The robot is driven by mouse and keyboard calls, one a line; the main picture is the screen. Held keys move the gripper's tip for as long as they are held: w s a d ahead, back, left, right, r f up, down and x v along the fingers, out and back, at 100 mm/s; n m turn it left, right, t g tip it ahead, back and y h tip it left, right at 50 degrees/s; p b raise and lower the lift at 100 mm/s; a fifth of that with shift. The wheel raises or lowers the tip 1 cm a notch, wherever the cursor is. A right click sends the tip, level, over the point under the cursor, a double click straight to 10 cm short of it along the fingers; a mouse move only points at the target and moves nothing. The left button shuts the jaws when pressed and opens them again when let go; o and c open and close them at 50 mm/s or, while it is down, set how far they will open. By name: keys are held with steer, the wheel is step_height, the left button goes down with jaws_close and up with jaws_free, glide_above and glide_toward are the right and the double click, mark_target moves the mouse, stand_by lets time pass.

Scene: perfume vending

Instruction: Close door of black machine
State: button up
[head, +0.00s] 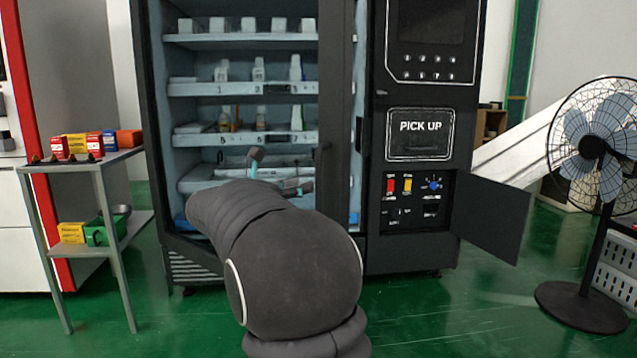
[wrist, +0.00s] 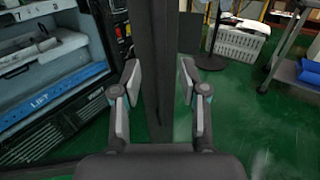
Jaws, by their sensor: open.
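The black machine (head: 421,90) stands at the centre of the head view, with lit shelves on its left and a control column on its right. Its tall door frame (head: 336,60) shows as a dark upright bar in front of the shelves, apart from the column, so the door looks ajar. In the wrist view the dark upright bar (wrist: 158,45) runs between my fingers. My gripper (wrist: 160,98) is open, one finger on each side of the bar; contact cannot be told. In the head view my gripper (head: 280,172) is partly hidden by my arm.
A small panel door (head: 490,215) hangs open at the column's lower right. A metal rack (head: 84,170) with coloured boxes stands left, a black fan (head: 592,145) right. A white basket (wrist: 237,40) shows in the wrist view. Green floor is clear before the column.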

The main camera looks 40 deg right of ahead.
mark_target(319, 180)
steer(key=d, duration=0.7)
steer(key=shift+w, duration=0.35)
jaws_close()
